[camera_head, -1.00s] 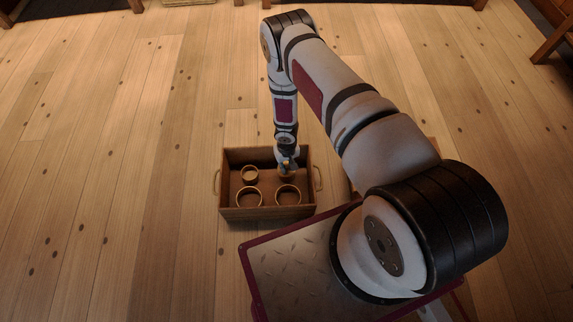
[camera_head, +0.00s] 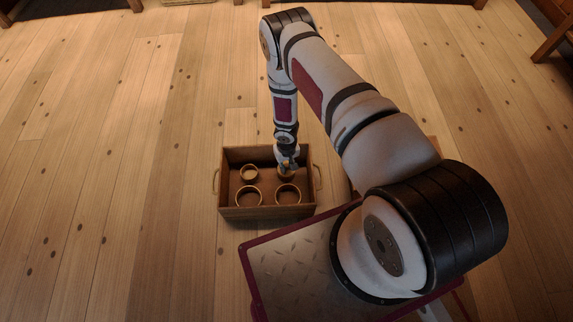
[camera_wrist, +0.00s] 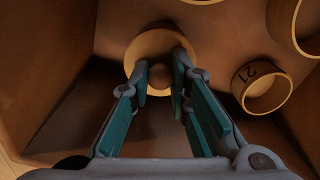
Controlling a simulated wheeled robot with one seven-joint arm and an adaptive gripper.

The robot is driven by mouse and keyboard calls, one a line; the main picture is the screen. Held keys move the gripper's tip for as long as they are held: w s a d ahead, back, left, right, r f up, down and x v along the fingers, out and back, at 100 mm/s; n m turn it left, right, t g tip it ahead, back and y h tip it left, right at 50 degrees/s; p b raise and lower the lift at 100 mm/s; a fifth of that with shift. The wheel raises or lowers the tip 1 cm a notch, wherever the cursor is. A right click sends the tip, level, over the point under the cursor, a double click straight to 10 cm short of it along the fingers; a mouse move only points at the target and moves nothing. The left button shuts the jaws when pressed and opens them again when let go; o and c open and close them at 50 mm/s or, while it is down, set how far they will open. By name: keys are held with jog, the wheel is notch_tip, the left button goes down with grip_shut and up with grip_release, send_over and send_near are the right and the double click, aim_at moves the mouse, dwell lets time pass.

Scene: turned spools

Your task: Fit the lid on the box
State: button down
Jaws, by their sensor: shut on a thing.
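My gripper (camera_head: 287,163) reaches down into the back right part of a wooden crate. In the wrist view my gripper (camera_wrist: 160,77) is shut on the round knob of a pale wooden lid (camera_wrist: 153,43), one finger on each side. The lid looks flat and round, and it also shows in the head view, partly behind the gripper. Whether a round box stands under it, and whether the lid touches one, is hidden. Open round wooden boxes stand around it: a small one (camera_head: 249,181), which in the wrist view is marked 21 (camera_wrist: 246,82), and larger ones (camera_head: 239,197) and (camera_head: 278,195).
The crate (camera_head: 266,213) has raised walls close around the gripper and a handle at each end. My own base deck lies just in front of it. The plank floor (camera_head: 110,150) to the left is clear. Wooden furniture legs (camera_head: 552,43) stand at the far edges.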

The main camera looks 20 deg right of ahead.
aim_at(286, 166)
jog(key=c, duration=1)
grip_release()
jog(key=shift+c, duration=0.2)
jog(key=shift+r, duration=0.2)
jog(key=shift+r+p, duration=0.35)
jog(key=shift+r, duration=0.25)
jog(key=shift+r+p, duration=2.5)
jog(key=shift+r, duration=1)
